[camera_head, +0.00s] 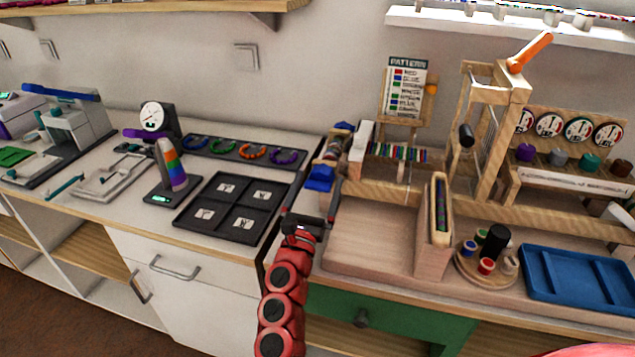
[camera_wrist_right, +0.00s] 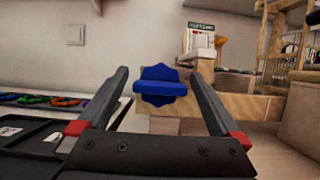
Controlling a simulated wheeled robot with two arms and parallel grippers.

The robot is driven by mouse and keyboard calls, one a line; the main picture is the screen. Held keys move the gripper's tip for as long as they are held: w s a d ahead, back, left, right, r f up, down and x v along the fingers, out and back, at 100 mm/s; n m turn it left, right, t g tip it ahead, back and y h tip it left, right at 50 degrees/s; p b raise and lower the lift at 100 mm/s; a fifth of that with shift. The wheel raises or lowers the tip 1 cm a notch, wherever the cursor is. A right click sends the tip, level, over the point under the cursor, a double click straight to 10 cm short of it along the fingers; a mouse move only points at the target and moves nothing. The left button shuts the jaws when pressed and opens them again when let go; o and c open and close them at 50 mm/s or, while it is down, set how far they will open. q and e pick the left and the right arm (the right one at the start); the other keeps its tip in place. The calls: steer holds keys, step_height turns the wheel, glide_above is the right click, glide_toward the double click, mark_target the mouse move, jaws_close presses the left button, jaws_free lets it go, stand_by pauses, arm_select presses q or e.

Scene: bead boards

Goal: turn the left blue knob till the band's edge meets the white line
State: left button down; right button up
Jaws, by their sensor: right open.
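A blue knob (camera_head: 320,178) with a lobed rim sits at the left end of the wooden bead loom (camera_head: 375,187). The right wrist view shows this knob (camera_wrist_right: 160,87) face on, with a raised bar lying nearly level across it. My right gripper (camera_head: 314,198) is open in front of the knob. In the wrist view its two fingers (camera_wrist_right: 160,95) stand to the left and right of the knob, apart from it. Another blue part (camera_head: 345,127) shows farther back on the loom. I cannot make out the band's edge or the white line. My left gripper is not in view.
A black tray of square cells (camera_head: 232,233) lies left of my right gripper. A wooden tray (camera_head: 370,240) lies to the right, with an upright wooden holder (camera_head: 434,250). A blue tray (camera_head: 577,280) and a round stand of spools (camera_head: 487,272) are farther right.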

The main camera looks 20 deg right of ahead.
steer(key=shift+w+d+r, duration=0.1)
steer(key=shift+c, duration=0.3)
steer(key=c, duration=1.2)
steer(key=shift+c, duration=0.2)
steer(key=shift+n, duration=0.4)
